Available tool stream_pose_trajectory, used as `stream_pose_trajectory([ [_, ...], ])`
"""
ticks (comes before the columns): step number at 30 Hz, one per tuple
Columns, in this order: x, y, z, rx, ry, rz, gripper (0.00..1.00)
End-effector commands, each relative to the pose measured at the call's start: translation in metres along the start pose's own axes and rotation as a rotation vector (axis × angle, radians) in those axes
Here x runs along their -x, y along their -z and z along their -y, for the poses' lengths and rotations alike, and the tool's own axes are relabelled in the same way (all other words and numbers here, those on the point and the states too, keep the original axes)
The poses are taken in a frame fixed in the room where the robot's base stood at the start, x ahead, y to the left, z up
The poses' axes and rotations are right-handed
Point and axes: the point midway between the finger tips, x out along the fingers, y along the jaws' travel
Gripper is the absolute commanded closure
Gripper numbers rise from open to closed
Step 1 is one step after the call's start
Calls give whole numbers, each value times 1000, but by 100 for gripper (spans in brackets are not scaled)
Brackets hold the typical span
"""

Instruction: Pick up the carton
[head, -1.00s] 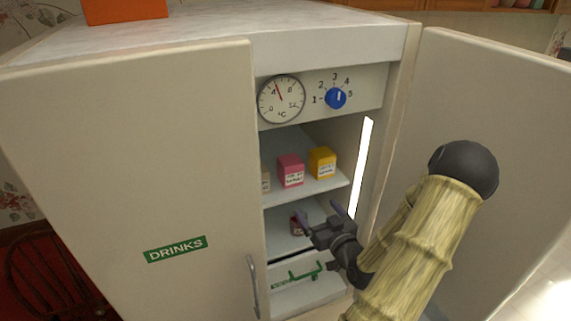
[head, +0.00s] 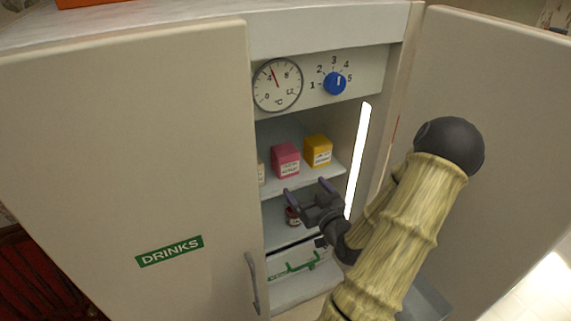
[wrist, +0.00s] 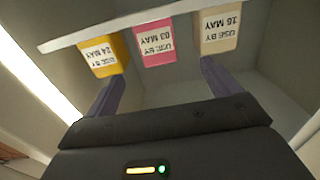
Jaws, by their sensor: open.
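Three cartons stand in a row on the fridge's upper shelf (head: 305,188): a yellow carton (head: 317,150), a pink carton (head: 285,160) and a beige carton (head: 261,174), the last mostly hidden by the left door. The wrist view shows the yellow carton (wrist: 95,52), pink carton (wrist: 155,44) and beige carton (wrist: 219,33), with use-by labels upside down. The yellow label reads 24 MAY, the pink 03 MAY. My gripper (head: 306,188) is open and empty, near the upper shelf's front edge. In the wrist view, its fingers (wrist: 160,72) point toward the cartons without visible contact.
The left door (head: 130,140) and right door (head: 500,150) flank the opening. A small dark red item (head: 292,216) sits on the lower shelf, partly behind my gripper. A bright strip light (head: 358,160) runs up the right inner wall. A dial and blue knob (head: 334,84) are above.

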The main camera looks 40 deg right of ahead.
Motion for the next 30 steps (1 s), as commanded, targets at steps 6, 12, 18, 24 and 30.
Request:
stream_pose_trajectory([
  [6, -9, -5, 0, 5, 2, -2, 11],
  [12, -15, -4, 1, 3, 2, -1, 11],
  [18, -27, 2, 2, -2, 4, -1, 11],
  [24, -54, 3, 2, -3, 3, 0, 11],
  [30, -87, 4, 2, -3, 3, 0, 11],
])
